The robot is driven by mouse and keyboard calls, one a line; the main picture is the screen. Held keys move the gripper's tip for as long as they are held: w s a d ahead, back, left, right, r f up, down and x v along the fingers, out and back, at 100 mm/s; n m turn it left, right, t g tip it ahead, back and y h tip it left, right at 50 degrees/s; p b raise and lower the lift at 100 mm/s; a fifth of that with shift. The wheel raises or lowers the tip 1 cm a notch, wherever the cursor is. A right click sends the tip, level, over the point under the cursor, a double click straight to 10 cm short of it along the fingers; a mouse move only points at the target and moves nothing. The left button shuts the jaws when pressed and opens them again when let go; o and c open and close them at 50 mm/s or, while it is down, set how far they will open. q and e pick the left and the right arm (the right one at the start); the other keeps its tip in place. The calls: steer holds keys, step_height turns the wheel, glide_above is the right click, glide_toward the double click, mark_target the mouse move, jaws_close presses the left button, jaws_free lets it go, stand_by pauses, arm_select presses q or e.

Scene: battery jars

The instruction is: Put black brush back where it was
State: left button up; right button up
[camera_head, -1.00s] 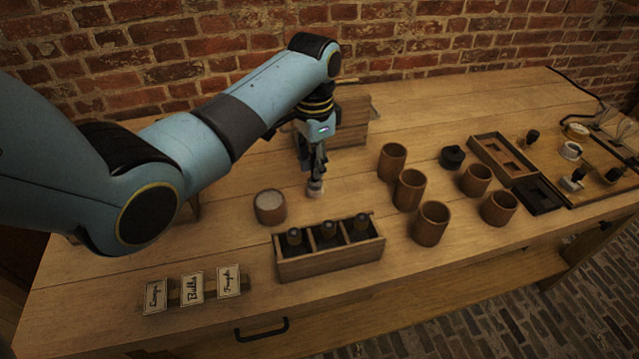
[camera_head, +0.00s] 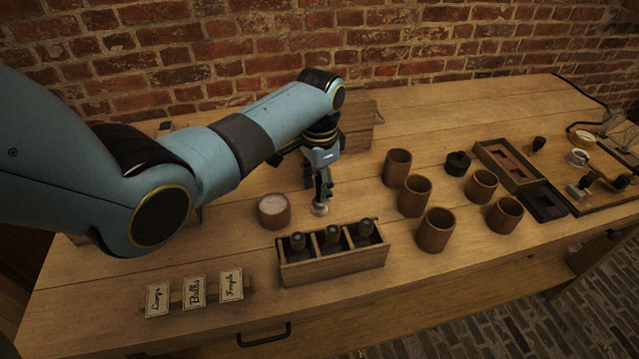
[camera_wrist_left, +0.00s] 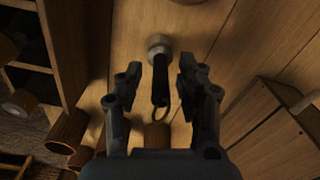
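The black brush (camera_head: 319,208) stands upright on the table behind the three-compartment box, its pale round head down. In the left wrist view the brush (camera_wrist_left: 160,79) shows its black handle and a ring at the handle's end. My left gripper (camera_head: 318,184) is directly over and around the handle, pointing down. In the wrist view its two fingers (camera_wrist_left: 159,73) are apart, with a gap visible on each side of the handle. The gripper hides the upper handle in the head view. My right gripper is not in view.
A wooden box (camera_head: 335,267) with dark bottles stands in front, and a round cup with white contents (camera_head: 274,211) to the left. Several wooden cups (camera_head: 414,196) stand right. A wooden crate (camera_head: 357,135) is behind the gripper.

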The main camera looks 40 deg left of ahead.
arm_select(q)
steer(key=shift+r, duration=0.35)
step_height(320, 180, up, 12)
steer(key=shift+f+p, duration=0.2)
steer(key=shift+p, duration=0.2)
steer(key=shift+s, duration=0.1)
